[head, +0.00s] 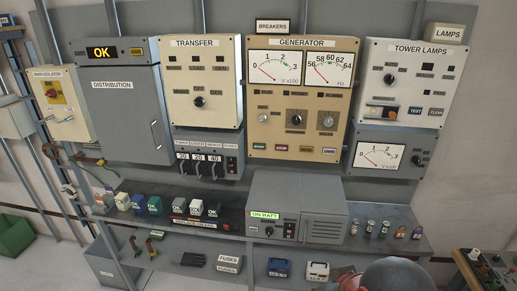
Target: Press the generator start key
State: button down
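The beige generator panel (300,42) is on the wall right of centre. It has two white dial gauges on top and several knobs in the middle. Along its bottom edge is a row of small labelled keys: a green one (254,147), a red one (281,148), and olive and pale ones to the right. Their lettering is too small to read surely; the green one may be the start key. My gripper is not in view. A dark grey rounded part of my arm shows at the bottom right, well below the panel.
The transfer panel (205,85) is to the left and the tower lamps panel (412,85) to the right. Below, a shelf holds a grey box unit (297,208) marked "ON BATT", several small blocks and small lamps. The shelf juts out under the generator panel.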

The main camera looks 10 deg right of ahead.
aim_at(256, 146)
jog(key=i+l, duration=0.85)
jog(key=l, duration=0.15)
jog(key=i+j+u, duration=0.05)
